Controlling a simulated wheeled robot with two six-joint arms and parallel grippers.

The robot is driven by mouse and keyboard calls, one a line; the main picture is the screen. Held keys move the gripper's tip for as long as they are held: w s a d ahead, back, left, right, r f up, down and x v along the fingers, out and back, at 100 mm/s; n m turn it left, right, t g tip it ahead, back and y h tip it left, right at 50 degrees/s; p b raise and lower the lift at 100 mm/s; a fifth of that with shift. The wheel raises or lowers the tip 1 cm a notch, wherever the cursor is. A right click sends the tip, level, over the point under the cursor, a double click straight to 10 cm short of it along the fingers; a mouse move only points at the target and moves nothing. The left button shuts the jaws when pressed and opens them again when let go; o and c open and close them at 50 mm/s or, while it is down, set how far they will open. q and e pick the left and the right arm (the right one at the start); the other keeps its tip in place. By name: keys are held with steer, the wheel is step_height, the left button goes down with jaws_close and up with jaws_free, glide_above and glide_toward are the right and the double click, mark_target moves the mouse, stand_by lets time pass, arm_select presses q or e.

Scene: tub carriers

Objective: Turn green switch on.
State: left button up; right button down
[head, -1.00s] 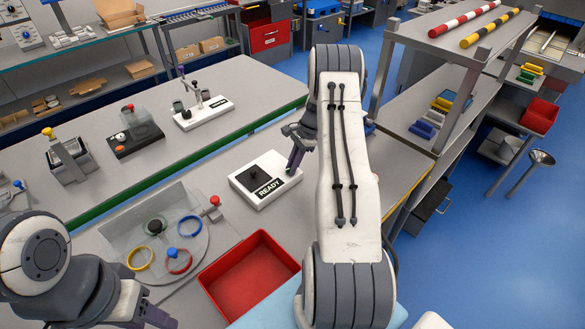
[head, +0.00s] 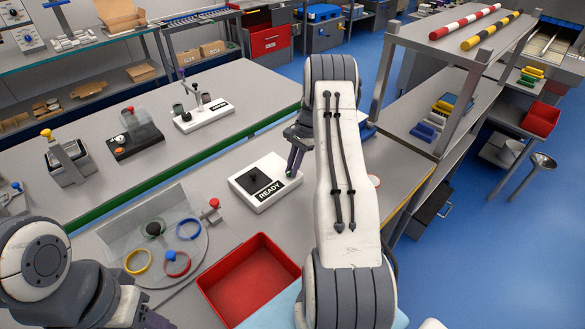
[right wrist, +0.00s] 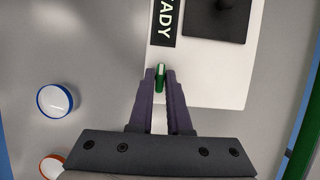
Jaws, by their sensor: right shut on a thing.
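The green switch (right wrist: 160,76) is a small green lever at the edge of a white box (right wrist: 205,90) labelled READY. In the head view the white box (head: 278,196) stands on the near bench, and a bit of the green switch (head: 289,173) shows at its right corner. My right gripper (right wrist: 160,72) is shut on the green switch, with its fingertips on either side of it. In the head view the right gripper (head: 292,172) reaches down to that corner. My left gripper (head: 150,316) is at the bottom left, mostly cut off, away from the box.
A black block (head: 252,181) sits on the white box. A red tray (head: 262,243) and a round plate with coloured rings (head: 198,250) are nearer. Two round caps, blue-rimmed (right wrist: 55,100) and orange-rimmed (right wrist: 52,167), lie beside the box in the wrist view.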

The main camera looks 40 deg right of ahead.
steer(key=c, duration=0.9)
jaws_free()
steer(key=b+v, duration=0.2)
steer(key=v, duration=0.8)
steer(key=shift+d+r+b, duration=0.1)
steer(key=shift+r+b, duration=0.1)
steer(key=shift+b, duration=0.1)
